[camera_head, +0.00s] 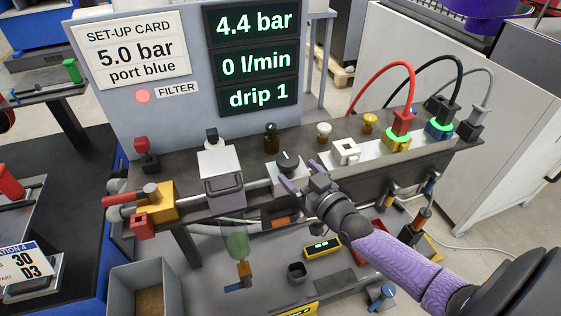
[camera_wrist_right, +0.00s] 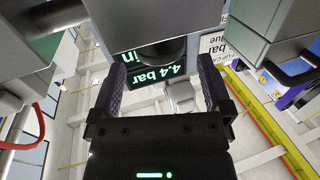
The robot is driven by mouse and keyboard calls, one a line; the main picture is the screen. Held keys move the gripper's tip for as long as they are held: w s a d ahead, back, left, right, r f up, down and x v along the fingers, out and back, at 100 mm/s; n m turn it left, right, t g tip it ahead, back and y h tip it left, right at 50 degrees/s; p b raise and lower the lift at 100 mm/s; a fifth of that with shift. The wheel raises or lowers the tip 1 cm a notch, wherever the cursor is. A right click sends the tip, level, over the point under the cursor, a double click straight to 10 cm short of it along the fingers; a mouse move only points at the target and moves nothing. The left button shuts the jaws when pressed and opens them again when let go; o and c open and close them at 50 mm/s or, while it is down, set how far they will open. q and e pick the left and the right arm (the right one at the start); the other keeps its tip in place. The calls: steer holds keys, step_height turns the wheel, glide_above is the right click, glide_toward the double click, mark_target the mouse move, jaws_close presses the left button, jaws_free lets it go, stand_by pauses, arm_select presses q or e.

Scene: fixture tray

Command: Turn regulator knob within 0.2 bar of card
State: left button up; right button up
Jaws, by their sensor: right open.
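The regulator knob (camera_head: 287,159) is black with a light mark and sits on a pale block on the bench fixture. My right gripper (camera_head: 300,174) is open just beside the knob. In the right wrist view its two fingers (camera_wrist_right: 160,75) stand apart, with a dark round part, likely the knob (camera_wrist_right: 157,50), between or just beyond them. Contact cannot be told. The set-up card (camera_head: 133,53) reads 5.0 bar, port blue. The display (camera_head: 251,22) reads 4.4 bar, with 0 l/min and drip 1 below. My left gripper is out of view.
A red lamp (camera_head: 142,96) glows beside the FILTER label. A grey filter block (camera_head: 221,172) and a yellow valve with a red handle (camera_head: 153,199) stand left of the knob. Plugged red, black and grey hoses (camera_head: 401,120) are at right. A grey bin (camera_head: 140,288) stands below.

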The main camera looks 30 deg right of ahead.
mark_target(295, 168)
steer(key=w+b, duration=0.1)
steer(key=w, duration=0.3)
steer(key=shift+f, duration=0.15)
steer(key=shift+w+b, duration=0.3)
steer(key=shift+w, duration=0.15)
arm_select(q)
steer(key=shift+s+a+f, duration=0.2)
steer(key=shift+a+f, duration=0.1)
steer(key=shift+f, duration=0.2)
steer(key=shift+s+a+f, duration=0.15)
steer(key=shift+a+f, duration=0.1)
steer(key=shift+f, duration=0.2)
